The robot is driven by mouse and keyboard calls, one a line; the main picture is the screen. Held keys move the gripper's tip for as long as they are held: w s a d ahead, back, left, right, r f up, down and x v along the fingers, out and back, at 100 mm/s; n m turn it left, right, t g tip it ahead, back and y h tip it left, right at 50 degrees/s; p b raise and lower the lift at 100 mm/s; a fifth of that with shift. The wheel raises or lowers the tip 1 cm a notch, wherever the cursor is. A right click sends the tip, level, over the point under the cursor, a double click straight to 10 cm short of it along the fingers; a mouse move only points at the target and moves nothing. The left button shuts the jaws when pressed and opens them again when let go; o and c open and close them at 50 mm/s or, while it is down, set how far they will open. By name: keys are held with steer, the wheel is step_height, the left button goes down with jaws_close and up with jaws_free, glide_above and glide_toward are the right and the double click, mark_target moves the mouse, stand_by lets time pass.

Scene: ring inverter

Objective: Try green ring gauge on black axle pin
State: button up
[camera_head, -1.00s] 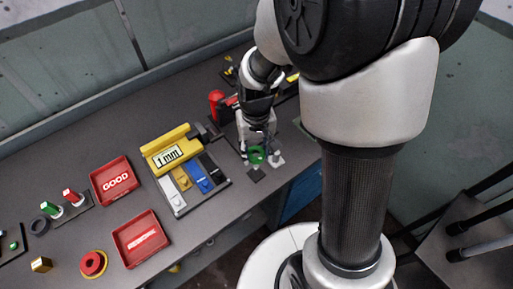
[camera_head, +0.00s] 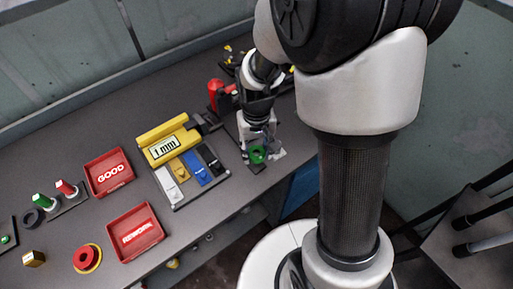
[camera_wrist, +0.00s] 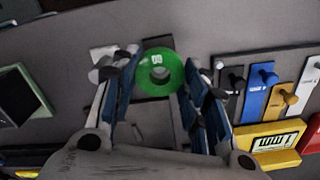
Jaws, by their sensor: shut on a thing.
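The green ring gauge (camera_head: 258,155) is held in my gripper (camera_wrist: 161,72); its fingers are shut on the ring from both sides. In the wrist view the ring (camera_wrist: 169,83) lies flat to the camera with a white mark on its face. In the head view it overlaps a small black plate (camera_head: 257,168) near the bench's front edge. That plate also shows past the ring in the wrist view (camera_wrist: 158,42). I cannot make out a black axle pin; a greyish patch shows through the ring's hole, and I cannot tell whether it is a pin top or bench.
A pale plate (camera_head: 278,154) stands close to the right. A tray with white, yellow, blue (camera_head: 197,169) and black knobbed pieces and a yellow display unit (camera_head: 165,147) lies left. Red GOOD (camera_head: 109,173) and second (camera_head: 136,233) bins are farther left. A red object (camera_head: 215,90) stands behind.

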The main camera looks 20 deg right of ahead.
steer(key=shift+f+b, duration=0.85)
steer(key=shift+f, duration=0.25)
stand_by(1.4)
stand_by(0.9)
steer(key=shift+r+p, duration=2.85)
steer(key=shift+r, duration=0.5)
